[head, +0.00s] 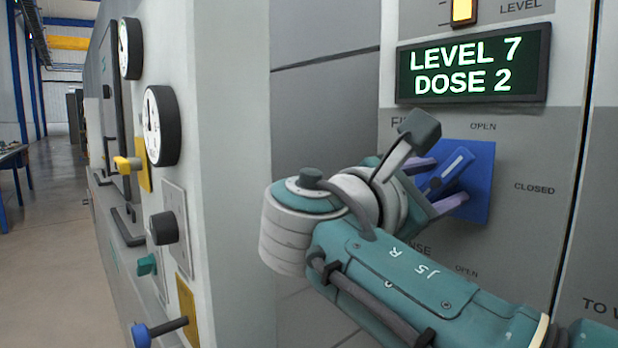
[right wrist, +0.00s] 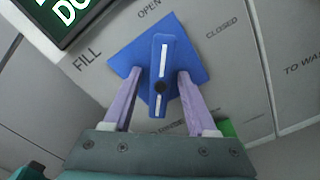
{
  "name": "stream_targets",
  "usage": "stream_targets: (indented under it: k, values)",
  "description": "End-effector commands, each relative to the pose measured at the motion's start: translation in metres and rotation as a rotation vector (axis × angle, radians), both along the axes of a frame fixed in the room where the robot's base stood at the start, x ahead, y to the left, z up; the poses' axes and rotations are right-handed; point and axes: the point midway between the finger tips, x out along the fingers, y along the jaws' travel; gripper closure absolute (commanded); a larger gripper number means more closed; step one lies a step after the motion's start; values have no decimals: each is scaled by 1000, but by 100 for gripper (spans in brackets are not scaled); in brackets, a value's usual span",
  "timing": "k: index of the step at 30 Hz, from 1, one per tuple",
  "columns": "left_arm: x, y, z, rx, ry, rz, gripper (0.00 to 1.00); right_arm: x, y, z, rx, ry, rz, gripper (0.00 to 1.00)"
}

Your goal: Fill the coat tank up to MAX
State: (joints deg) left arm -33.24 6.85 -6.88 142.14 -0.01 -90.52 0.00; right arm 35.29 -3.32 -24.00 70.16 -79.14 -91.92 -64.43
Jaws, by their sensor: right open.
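The blue FILL valve handle (head: 452,172) with a white line sits on a square blue plate (head: 481,207) on the grey panel. It points diagonally, between the OPEN and CLOSED marks. In the right wrist view the handle (right wrist: 163,55) runs upward from a dark pivot. My right gripper (head: 437,184) is open, its purple fingers on either side of the handle; it also shows in the right wrist view (right wrist: 159,76), with gaps visible beside the handle. The display (head: 472,68) reads LEVEL 7, DOSE 2. A yellow level indicator (head: 463,10) is cut off above it. My left gripper is out of view.
A green plate (right wrist: 228,127) shows partly below the FILL valve, near a partly hidden label. On the left, a grey cabinet carries gauges (head: 162,126), a black knob (head: 165,228), and yellow, teal and blue handles (head: 158,332). An open aisle lies at far left.

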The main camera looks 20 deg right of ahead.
Motion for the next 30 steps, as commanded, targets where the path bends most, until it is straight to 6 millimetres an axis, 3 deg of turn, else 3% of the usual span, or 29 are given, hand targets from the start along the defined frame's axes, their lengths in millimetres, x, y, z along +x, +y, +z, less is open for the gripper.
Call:
stream_targets:
  k: [7, 22, 30]
  values:
    - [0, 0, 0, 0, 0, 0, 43, 1, -1, 0, 1, -1, 1, 43]
    - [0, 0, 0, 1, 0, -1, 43, 1, -1, 0, 1, 0, 1, 99]
    - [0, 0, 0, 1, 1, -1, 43, 0, 0, 0, 1, 0, 1, 100]
